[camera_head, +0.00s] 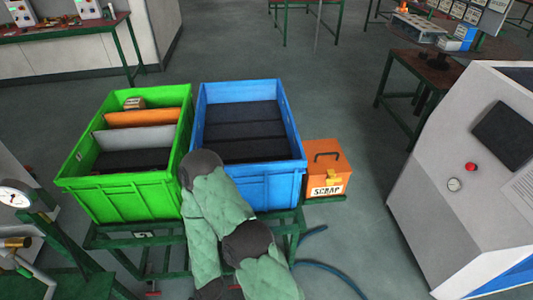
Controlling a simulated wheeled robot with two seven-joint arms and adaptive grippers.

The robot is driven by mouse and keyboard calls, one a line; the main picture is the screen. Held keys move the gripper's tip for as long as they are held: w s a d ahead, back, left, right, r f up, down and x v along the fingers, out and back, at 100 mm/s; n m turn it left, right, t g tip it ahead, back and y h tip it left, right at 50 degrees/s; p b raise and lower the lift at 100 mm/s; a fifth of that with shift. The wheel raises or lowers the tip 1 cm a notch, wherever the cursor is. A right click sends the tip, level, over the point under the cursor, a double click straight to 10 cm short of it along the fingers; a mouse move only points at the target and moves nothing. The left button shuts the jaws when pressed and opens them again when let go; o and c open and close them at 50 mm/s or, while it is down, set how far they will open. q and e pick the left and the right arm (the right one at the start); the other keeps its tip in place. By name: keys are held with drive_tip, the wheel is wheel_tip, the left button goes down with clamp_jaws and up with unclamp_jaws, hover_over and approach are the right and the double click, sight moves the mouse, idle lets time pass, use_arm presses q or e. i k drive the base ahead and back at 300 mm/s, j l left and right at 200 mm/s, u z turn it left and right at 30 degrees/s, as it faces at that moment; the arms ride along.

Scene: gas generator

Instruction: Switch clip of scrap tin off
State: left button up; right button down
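The scrap tin (326,172) is an orange box with a black handle on its lid and a white "SCRAP" label on its front. It stands upright just right of the blue crate (272,188). A small yellow clip (334,179) sits on its front, above the label; whether it is fastened cannot be told at this size. The lid looks closed. A green padded arm of mine (212,205) with black joints rises from the bottom centre, in front of the crates and left of the tin. No gripper fingers show.
A green crate (130,190) with dividers stands left of the blue crate, both on a green metal stand (142,238). A large grey cabinet (425,205) with a red button is on the right. Open floor lies between tin and cabinet; a blue hose (335,268) lies below.

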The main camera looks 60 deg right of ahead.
sight(331, 179)
drive_tip(key=z, duration=2.6)
